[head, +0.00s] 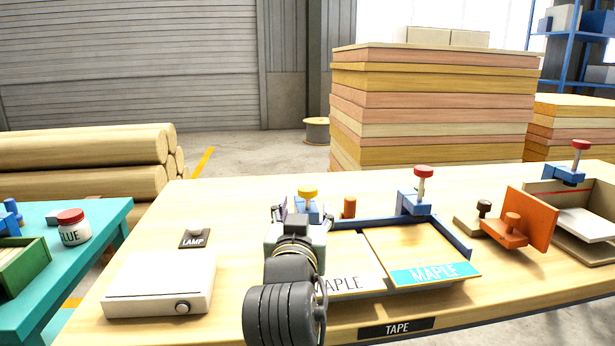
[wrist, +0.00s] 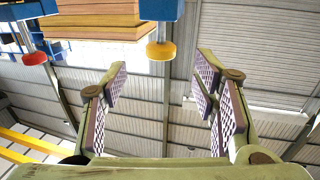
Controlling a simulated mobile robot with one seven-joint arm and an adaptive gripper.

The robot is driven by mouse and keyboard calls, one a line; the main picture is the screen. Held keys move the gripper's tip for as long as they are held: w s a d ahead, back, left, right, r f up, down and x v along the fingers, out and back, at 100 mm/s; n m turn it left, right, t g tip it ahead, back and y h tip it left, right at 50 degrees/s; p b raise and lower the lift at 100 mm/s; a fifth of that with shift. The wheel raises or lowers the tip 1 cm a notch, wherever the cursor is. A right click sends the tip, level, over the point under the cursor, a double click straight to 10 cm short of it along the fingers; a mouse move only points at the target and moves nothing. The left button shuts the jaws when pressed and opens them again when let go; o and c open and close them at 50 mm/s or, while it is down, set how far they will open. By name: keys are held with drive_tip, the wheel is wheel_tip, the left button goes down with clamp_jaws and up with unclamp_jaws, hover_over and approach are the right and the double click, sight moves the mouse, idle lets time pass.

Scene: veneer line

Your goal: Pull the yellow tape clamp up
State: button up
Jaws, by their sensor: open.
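The yellow-topped clamp (head: 308,191) has a blue body and stands at the back edge of the maple boards, just beyond my gripper in the head view. In the wrist view its yellow-orange knob (wrist: 161,50) hangs upside down in the picture, in line with the gap between my fingers. My gripper (wrist: 160,80) is open and empty, its ridged pads to either side of that gap. The knob appears apart from both pads. In the head view my arm hides part of the clamp's lower body and of the left maple board (head: 350,280).
A red-topped clamp (head: 422,173) stands to the right on the blue frame (head: 455,238). An orange block (head: 520,222) and another red-topped clamp (head: 580,147) are farther right. A white lamp box (head: 160,283) is at left. A small orange peg (head: 349,207) stands close to the yellow-topped clamp.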

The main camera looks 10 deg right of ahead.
sight(307, 196)
drive_tip(key=p, duration=0.4)
drive_tip(key=shift+w+d+r, duration=0.1)
drive_tip(key=shift+w+r, duration=0.2)
drive_tip(key=shift+w, duration=0.1)
drive_tip(key=x, duration=0.5)
drive_tip(key=p+x, duration=0.1)
drive_tip(key=x, duration=0.2)
drive_tip(key=shift+f, duration=0.3)
drive_tip(key=shift+c, duration=0.4)
clamp_jaws()
